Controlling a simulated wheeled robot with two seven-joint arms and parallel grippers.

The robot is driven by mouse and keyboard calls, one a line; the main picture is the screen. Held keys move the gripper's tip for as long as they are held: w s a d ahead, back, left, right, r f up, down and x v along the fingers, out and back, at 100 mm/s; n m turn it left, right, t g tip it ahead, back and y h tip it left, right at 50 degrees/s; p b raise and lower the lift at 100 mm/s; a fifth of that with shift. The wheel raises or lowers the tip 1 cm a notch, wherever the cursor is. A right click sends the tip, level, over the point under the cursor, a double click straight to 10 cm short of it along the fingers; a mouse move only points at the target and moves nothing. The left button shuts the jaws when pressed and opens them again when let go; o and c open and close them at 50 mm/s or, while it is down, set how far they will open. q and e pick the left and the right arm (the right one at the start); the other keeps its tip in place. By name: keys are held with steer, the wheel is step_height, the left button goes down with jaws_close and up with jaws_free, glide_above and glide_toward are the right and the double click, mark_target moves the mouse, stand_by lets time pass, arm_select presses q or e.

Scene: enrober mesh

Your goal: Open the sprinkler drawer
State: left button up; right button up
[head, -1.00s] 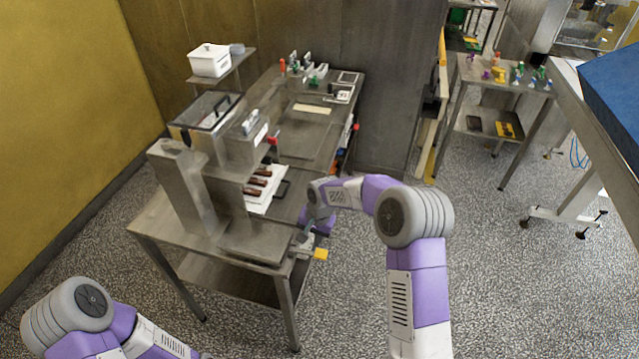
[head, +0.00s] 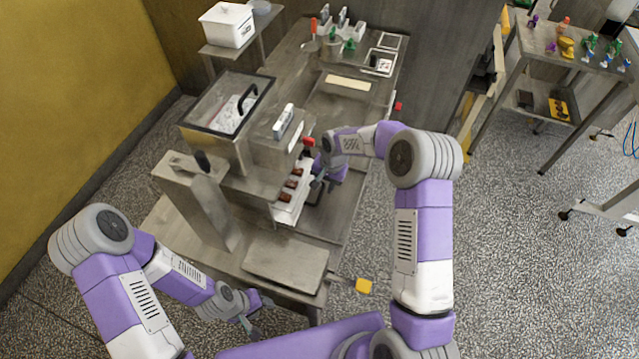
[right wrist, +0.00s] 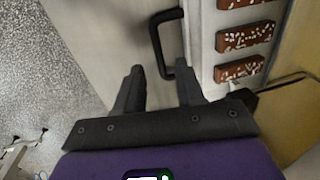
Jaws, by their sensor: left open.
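A black U-shaped handle (right wrist: 157,38) stands out beside a pale tray in the right wrist view. I take it for the drawer handle, but cannot be sure. My right gripper (right wrist: 160,82) is open, its fingers apart, with the handle's near end in line with the gap; I cannot tell whether they touch. In the head view my right gripper (head: 318,180) is beside the white tray (head: 283,214), which holds brown bars (head: 292,184). The handle is mostly hidden there. My left gripper (head: 252,318) is open and empty, low in front of the steel table.
A steel machine with a clear-lidded hopper (head: 225,103) stands left of the tray. A white box (head: 228,24) stands behind.

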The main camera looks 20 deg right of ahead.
mark_target(320, 194)
steer(key=f, duration=0.3)
steer(key=shift+a+f, duration=0.3)
steer(key=shift+f, duration=0.05)
steer(key=shift+w+f, duration=0.2)
steer(key=shift+f, duration=0.1)
steer(key=shift+s+r, duration=0.1)
steer(key=shift+s, duration=0.15)
steer(key=shift+w, duration=0.2)
steer(key=c, duration=0.4)
jaws_close()
